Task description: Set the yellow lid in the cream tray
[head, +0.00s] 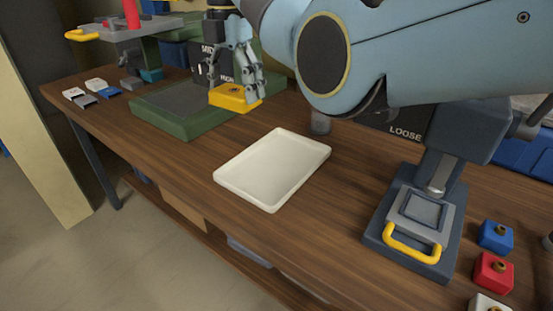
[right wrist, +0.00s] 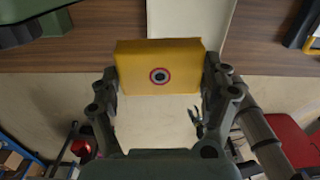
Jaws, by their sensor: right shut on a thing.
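The yellow lid (head: 238,98) is a small block held between the fingers of my right gripper (head: 236,82) in the head view. In the right wrist view the lid (right wrist: 135,62) shows a round red, white and dark mark, with a finger at each side. The lid is above the near right part of the green-framed unit, behind and left of the cream tray. The cream tray (head: 272,168) lies flat and empty on the wooden bench. Part of the tray (right wrist: 190,18) shows beyond the lid in the right wrist view. My left gripper is out of view.
A green-framed unit (head: 172,128) lies left of the tray. A press-like fixture with a yellow handle (head: 412,248) stands at right, beside blue, red (head: 493,272) and white blocks. Small white and blue pieces (head: 95,90) lie at far left. Bare bench surrounds the tray.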

